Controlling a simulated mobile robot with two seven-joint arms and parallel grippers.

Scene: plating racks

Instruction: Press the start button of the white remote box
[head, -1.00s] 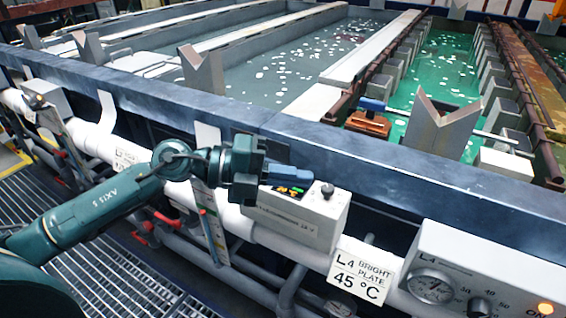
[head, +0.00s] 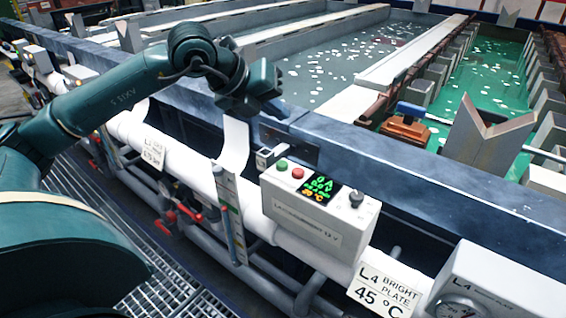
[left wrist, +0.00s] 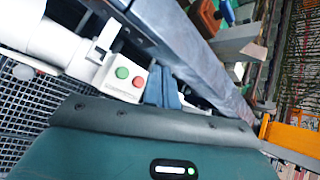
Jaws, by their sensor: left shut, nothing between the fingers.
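The white remote box (head: 310,222) is on the white pipe in front of the tank wall. Its top has a green button (head: 282,165), a red button (head: 297,173), a lit display (head: 319,188) and a dark knob (head: 356,198). My left gripper (head: 274,109) is shut and empty, above and behind the buttons, apart from the box in the head view. In the left wrist view the shut fingers (left wrist: 161,90) appear just right of the red button (left wrist: 138,82), with the green button (left wrist: 122,73) beyond it. My right gripper is not in view.
The tank wall's blue-grey rim (head: 400,165) runs behind the box. A grey V-shaped holder (head: 487,140) and an orange block with a blue handle (head: 405,125) stand at the tank. A gauge box (head: 495,285) and "L4 bright plate" sign (head: 385,290) are to the right.

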